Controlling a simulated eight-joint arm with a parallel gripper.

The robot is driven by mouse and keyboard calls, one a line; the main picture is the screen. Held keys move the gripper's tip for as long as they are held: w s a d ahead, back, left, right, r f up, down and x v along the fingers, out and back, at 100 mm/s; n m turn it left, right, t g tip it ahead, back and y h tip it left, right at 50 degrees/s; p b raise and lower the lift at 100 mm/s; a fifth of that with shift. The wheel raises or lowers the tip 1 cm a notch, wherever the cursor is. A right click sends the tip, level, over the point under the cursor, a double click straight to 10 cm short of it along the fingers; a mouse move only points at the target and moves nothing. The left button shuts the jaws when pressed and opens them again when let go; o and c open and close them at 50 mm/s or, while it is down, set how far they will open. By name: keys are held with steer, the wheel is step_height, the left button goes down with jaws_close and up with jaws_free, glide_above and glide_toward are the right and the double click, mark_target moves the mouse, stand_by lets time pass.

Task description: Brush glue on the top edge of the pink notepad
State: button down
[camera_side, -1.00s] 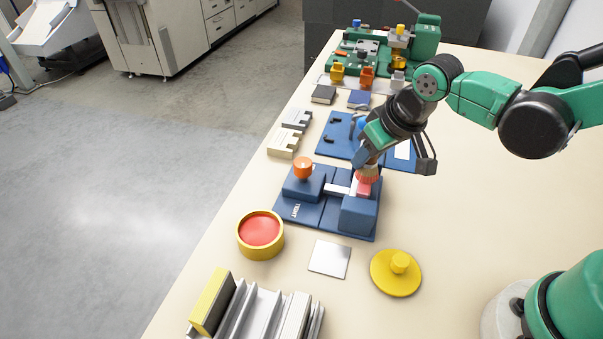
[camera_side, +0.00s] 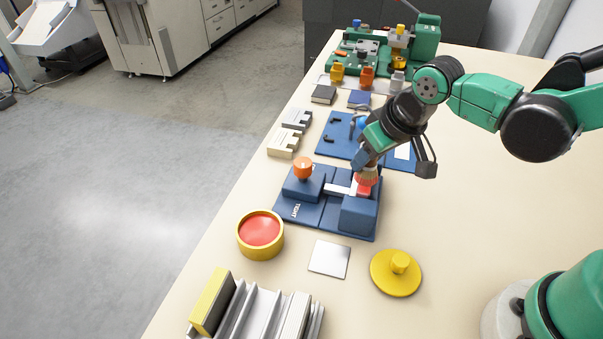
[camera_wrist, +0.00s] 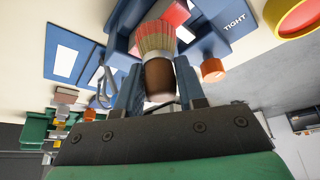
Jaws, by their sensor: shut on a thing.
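My gripper (camera_side: 364,161) is shut on a brush with a brown handle (camera_wrist: 158,80) and pale bristles reddened toward the tip (camera_wrist: 155,38). The bristles (camera_side: 367,175) point down onto the pink notepad (camera_side: 363,190) and appear to touch its top edge; exact contact is hard to tell. The notepad also shows behind the bristles in the wrist view (camera_wrist: 176,13), partly hidden. It sits in a blue clamping fixture (camera_side: 357,216) marked "TIGHT", with an orange knob (camera_side: 303,167). A yellow-rimmed pot (camera_side: 260,251) holds red glue (camera_side: 260,231).
A yellow lid (camera_side: 396,280) and a silver plate (camera_side: 329,259) lie in front of the fixture. A ribbed metal rack (camera_side: 262,312) stands at the near edge. A blue board (camera_side: 335,150) lies behind the fixture. The table's right side is largely clear.

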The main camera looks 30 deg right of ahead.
steer(key=w+d, duration=0.2)
steer(key=d, duration=0.1)
steer(key=shift+w, duration=0.4)
steer(key=shift+w+r, duration=0.15)
steer(key=shift+r, duration=0.1)
step_height(320, 180, up, 8)
steer(key=shift+f, duration=0.2)
stand_by(0.3)
